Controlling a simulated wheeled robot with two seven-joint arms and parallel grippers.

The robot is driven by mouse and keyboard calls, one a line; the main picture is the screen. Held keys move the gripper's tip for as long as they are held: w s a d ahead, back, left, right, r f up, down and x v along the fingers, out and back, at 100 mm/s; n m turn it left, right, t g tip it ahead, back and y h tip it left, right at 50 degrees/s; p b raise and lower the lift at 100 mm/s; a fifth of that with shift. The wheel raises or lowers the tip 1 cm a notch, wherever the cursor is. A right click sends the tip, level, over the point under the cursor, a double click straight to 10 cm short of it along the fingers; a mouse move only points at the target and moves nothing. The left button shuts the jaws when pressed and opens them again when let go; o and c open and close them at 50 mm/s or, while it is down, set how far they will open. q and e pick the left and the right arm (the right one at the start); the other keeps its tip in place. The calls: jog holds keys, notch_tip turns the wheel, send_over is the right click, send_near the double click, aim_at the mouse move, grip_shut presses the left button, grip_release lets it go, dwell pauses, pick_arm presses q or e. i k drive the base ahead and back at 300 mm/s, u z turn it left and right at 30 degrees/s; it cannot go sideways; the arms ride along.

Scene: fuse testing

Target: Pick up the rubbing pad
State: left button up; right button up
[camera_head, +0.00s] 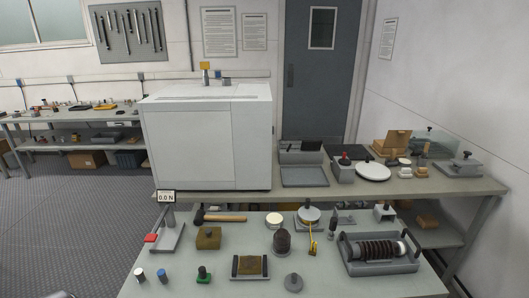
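The front table holds several small tools, and I cannot tell for certain which one is the rubbing pad. One candidate is a brown block (208,238) with a small knob, standing left of the middle. Another is a flat brown pad (249,265) in a dark frame, nearer the front edge. Both rest on the table with nothing touching them from above. Neither gripper's fingers can be made out.
A force gauge stand (168,222), a hammer (220,217), a green-knobbed piece (203,274) and a dark ribbed cylinder (282,241) surround the candidates. A grey tray (381,268) with a ribbed insulator sits at right. A white cabinet (207,140) stands behind. The front right table area is clear.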

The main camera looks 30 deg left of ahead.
aim_at(203, 276)
jog(key=u, duration=1.65)
jog(key=k, duration=1.35)
jog(key=z, duration=0.4)
jog(key=i, duration=0.5)
jog(key=z, duration=0.65)
jog(key=i, duration=1.3)
jog(key=u, duration=0.5)
